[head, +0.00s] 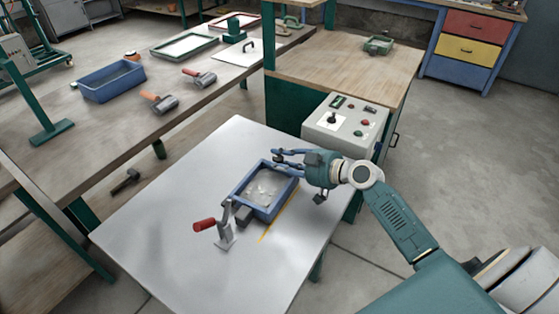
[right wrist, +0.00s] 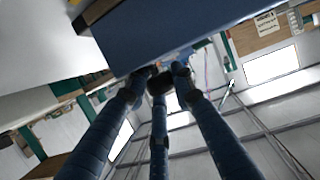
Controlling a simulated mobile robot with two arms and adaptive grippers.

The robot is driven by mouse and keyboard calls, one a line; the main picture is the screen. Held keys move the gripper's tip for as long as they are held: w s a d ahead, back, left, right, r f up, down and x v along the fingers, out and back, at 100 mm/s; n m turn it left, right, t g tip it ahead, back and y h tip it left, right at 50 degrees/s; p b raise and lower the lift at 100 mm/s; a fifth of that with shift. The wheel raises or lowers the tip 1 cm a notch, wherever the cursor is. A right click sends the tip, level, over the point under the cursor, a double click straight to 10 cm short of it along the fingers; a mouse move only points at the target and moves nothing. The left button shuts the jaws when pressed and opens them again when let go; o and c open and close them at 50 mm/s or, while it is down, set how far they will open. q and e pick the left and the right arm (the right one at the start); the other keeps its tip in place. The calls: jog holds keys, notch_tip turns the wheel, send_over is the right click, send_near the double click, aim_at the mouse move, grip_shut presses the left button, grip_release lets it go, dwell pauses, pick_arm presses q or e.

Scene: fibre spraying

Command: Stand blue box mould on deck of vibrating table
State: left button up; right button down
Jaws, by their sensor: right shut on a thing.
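The blue box mould (head: 231,196), an open rectangular box with a pale grey inside, is over the pale metal deck of the vibrating table (head: 165,225). It looks level and at or very near the deck; I cannot tell whether its base touches. My left gripper is out of view.
A toggle clamp with a red handle (head: 204,225) stands at the mould's near side, beside a yellow line (head: 276,219) on the deck. A control box (head: 345,125) stands behind. A bench at the left holds a blue tub (head: 112,88) and rollers. The deck's left side is clear.

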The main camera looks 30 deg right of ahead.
jog(key=shift+s+a+f+b, duration=0.1)
jog(key=shift+s+f+b, duration=0.15)
jog(key=shift+f+b, duration=0.3)
jog(key=shift+f, duration=0.1)
dwell(0.3)
jog(key=c, duration=1.5)
grip_release()
jog(key=shift+c, duration=0.2)
jog(key=shift+o, duration=0.8)
jog(key=shift+w+f, duration=0.1)
jog(key=shift+w, duration=0.1)
